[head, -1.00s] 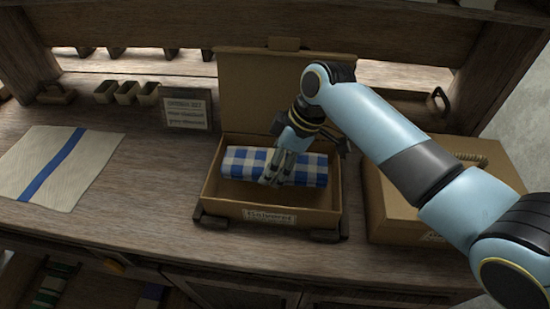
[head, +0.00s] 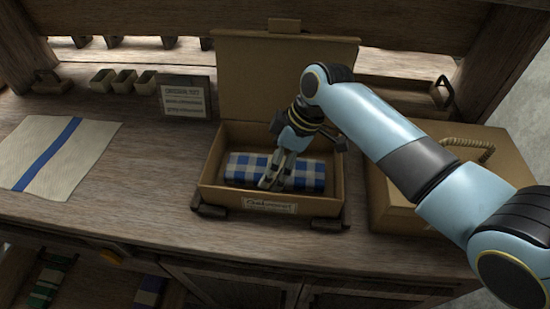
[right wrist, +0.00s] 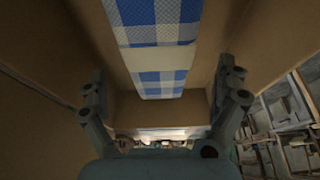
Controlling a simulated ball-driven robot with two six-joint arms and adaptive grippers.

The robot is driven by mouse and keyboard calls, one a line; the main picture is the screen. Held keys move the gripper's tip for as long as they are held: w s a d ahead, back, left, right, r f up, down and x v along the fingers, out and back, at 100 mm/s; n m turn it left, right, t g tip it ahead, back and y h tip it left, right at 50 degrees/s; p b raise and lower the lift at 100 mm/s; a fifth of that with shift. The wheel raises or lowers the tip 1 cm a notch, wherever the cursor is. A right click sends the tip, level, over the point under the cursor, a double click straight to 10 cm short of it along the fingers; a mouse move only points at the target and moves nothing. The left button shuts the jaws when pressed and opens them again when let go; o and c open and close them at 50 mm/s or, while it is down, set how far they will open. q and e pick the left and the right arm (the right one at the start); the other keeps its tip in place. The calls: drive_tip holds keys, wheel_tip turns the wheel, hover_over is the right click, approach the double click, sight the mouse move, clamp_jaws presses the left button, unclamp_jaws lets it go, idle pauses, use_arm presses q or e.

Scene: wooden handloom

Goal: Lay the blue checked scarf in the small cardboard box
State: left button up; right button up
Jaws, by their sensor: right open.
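The blue checked scarf (head: 245,168), a folded blue-and-white bundle, lies inside the open small cardboard box (head: 225,195), lengthwise along its front wall. The box has a raised lid at the back and a label on the front. My right gripper (head: 274,181) reaches down into the box over the scarf's middle and hides part of it. In the right wrist view my right gripper (right wrist: 161,82) is open, its fingers well apart on either side of the scarf (right wrist: 160,85), which has a pale band across it. My left gripper is not in view.
A closed cardboard box (head: 400,210) with a rope handle stands close on the right, under my right arm. A small sign (head: 186,97) and several small bins stand behind left. A cream cloth with a blue stripe (head: 60,150) lies at the left. Bare wood lies between cloth and box.

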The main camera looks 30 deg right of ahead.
drive_tip(key=v, duration=1.2)
drive_tip(key=shift+a, duration=0.15)
